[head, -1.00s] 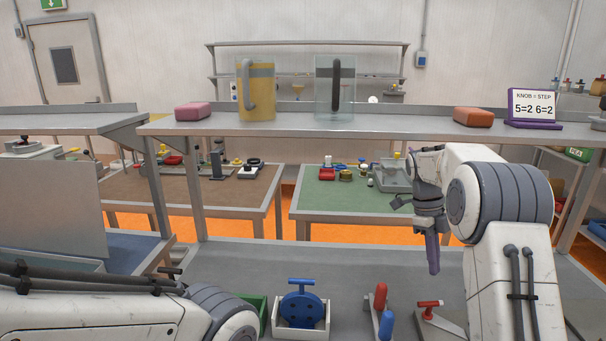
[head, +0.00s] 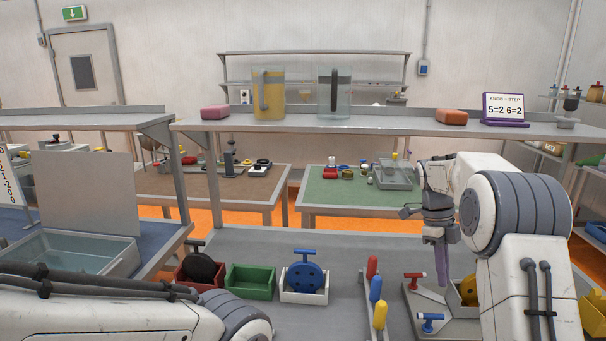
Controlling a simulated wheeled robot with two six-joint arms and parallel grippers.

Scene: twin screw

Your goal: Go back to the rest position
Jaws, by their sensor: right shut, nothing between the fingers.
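My right gripper (head: 441,262) hangs pointing down at the right, above the grey workbench (head: 250,241). Its fingers are together with nothing between them. It is close to a red-handled fixture (head: 414,283) on the bench, and I cannot tell that it touches anything. My left arm (head: 130,310) comes in across the lower left. Its gripper is outside the view.
On the bench are a red bin (head: 190,274), a green bin (head: 250,282), a white bin with a blue knob wheel (head: 304,277) and coloured levers (head: 376,289). A shelf (head: 350,127) above holds two jugs, two blocks and a sign (head: 504,107).

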